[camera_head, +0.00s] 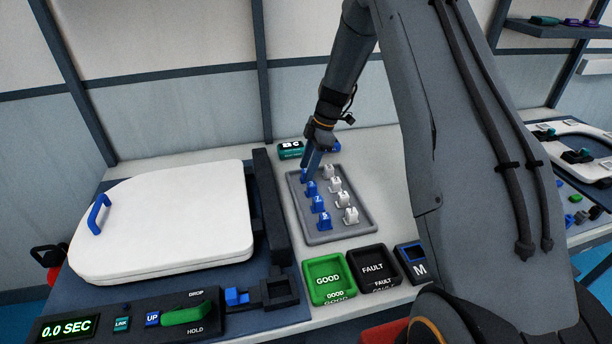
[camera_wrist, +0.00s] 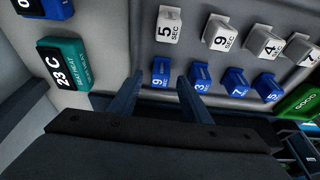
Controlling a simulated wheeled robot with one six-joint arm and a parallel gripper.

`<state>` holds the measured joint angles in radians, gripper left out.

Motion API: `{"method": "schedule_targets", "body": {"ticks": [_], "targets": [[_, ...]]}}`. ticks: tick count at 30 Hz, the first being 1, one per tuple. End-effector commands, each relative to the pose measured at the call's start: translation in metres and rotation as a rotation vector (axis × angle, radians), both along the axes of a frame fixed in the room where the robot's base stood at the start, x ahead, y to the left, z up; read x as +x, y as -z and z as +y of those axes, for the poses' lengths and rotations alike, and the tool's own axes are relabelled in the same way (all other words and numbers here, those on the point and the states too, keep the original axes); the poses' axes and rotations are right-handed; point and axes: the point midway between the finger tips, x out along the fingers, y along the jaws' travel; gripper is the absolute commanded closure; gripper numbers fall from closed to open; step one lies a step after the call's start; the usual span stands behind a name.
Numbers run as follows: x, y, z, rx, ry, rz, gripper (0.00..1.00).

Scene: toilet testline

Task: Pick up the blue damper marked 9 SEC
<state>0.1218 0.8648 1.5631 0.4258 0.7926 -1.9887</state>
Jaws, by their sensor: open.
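The blue damper marked 9 SEC (camera_wrist: 161,72) stands at the end of the blue row in the wrist view. My gripper (camera_wrist: 160,82) is open, with one fingertip to the left of this damper and one to its right. I cannot tell whether the fingers touch it. In the head view my gripper (camera_head: 307,170) points down at the far end of the blue row. The far blue damper (camera_head: 304,177) there is partly hidden by the fingers. The grey tray (camera_head: 349,236) holds the dampers.
Other blue dampers (camera_wrist: 235,82) continue the row close to my right finger. A white row (camera_wrist: 221,33) runs parallel. A teal 23 C block (camera_wrist: 65,63) lies beside the tray. Green GOOD (camera_head: 328,280) and black FAULT (camera_head: 373,268) bins stand in front; a white toilet lid (camera_head: 165,220) is left.

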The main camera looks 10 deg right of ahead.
Motion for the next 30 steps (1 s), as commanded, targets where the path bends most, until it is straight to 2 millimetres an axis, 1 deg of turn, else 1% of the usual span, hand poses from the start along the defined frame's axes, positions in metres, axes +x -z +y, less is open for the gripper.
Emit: {"method": "schedule_targets", "body": {"ticks": [1,8,9,17,22,26,29,30], "targets": [[0.000,0.000,0.000,0.000,0.000,0.000,0.60],[0.000,0.000,0.000,0.000,0.000,0.000,0.98],[0.000,0.000,0.000,0.000,0.001,0.000,1.00],[0.000,-0.001,0.000,0.000,0.000,-0.001,1.00],[0.001,-0.011,-0.001,-0.001,0.001,-0.002,1.00],[0.002,-0.029,-0.001,-0.001,-0.001,-0.004,1.00],[0.002,-0.054,-0.001,-0.001,0.001,-0.007,1.00],[0.002,-0.065,-0.001,-0.001,0.000,-0.007,1.00]]}}
